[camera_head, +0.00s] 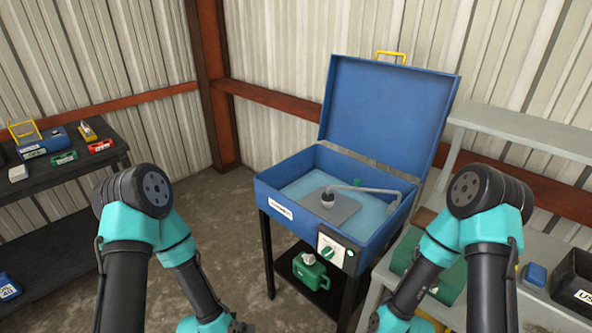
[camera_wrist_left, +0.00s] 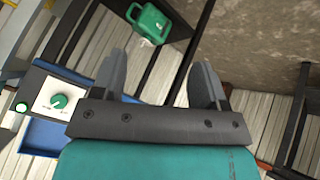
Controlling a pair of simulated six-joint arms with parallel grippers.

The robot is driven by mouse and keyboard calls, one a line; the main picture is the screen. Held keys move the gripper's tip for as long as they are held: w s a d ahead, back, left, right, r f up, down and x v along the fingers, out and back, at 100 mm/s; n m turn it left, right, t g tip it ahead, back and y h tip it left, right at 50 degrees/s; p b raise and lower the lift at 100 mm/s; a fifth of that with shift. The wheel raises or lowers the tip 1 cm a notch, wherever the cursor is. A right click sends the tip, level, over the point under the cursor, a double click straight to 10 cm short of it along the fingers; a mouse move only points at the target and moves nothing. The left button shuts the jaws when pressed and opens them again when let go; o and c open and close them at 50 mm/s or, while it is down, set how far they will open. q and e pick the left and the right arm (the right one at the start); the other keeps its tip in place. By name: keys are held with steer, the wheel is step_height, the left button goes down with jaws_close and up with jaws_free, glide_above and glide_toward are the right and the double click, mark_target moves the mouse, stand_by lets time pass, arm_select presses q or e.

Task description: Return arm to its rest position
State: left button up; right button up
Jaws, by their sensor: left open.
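My left gripper (camera_wrist_left: 160,76) is open and empty in the left wrist view, its two grey fingers wide apart with nothing between them. In the head view my left arm folds down to the bottom edge, left of the blue parts washer, and only a little of its wrist end shows there. My right arm also folds down, in front of the washer's right side. Its gripper is out of the picture.
The blue parts washer (camera_head: 267,184) stands with its lid (camera_head: 388,105) raised. A green jug (camera_head: 311,270) sits on its lower shelf. A dark shelf (camera_head: 90,160) holds small items at left. A grey bench (camera_head: 520,137) stands at right. Concrete floor lies between.

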arm_select(q)
steer(key=s+a+f+n+g+y, duration=0.1)
steer(key=s+a+n+g, duration=0.3)
steer(key=s, duration=0.3)
steer(key=shift+s+a+f+g, duration=0.2)
steer(key=shift+s+a+g, duration=0.1)
steer(key=shift+a, duration=0.45)
